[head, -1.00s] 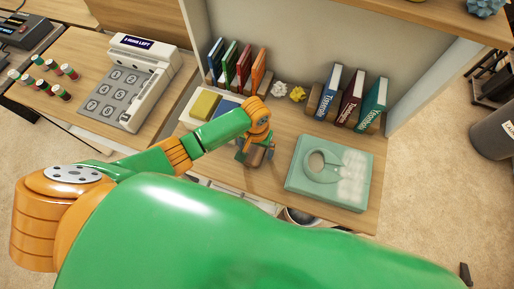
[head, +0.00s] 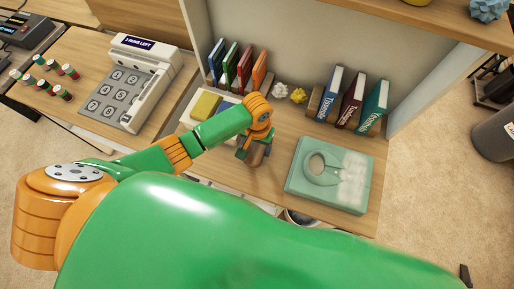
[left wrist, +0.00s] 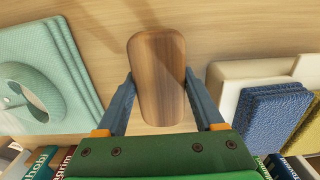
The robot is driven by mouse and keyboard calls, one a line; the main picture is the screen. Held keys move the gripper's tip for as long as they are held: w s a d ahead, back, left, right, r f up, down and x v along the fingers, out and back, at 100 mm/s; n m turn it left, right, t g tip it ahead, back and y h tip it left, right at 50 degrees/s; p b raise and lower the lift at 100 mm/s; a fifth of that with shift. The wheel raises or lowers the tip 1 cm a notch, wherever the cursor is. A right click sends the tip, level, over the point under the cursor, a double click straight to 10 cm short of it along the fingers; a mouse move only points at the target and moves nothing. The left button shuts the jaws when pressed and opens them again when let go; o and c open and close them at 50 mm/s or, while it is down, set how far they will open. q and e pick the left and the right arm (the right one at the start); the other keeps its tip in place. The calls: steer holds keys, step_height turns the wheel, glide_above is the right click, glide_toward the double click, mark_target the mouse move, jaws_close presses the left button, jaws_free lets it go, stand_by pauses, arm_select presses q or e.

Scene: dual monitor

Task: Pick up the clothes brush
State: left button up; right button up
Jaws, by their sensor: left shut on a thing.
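The clothes brush (left wrist: 157,75) shows in the left wrist view as a rounded wooden block, seen from its plain wooden back. My left gripper (left wrist: 160,92) is shut on it, with one blue-grey finger against each long side. In the head view the brush (head: 257,156) is a small brown shape below my left gripper (head: 255,146), partly hidden by it. The bristles are not visible. I cannot tell whether the brush touches the desk. My right gripper does not show in any view.
A folded teal garment (head: 308,184) with pale fuzz lies right of the brush. A tray (head: 189,118) with a yellow sponge (head: 205,105) is on the left. Books (head: 351,101) and crumpled balls (head: 281,91) stand along the back. A keypad device (head: 128,83) is further left.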

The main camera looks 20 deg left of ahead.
arm_select(q)
steer(key=s+a+r, duration=0.6)
steer(key=a+r, duration=0.4)
steer(key=a, duration=0.2)
steer(key=shift+s+a+r+p, duration=0.2)
steer(key=shift+s+r+p, duration=0.1)
steer(key=shift+p, duration=0.15)
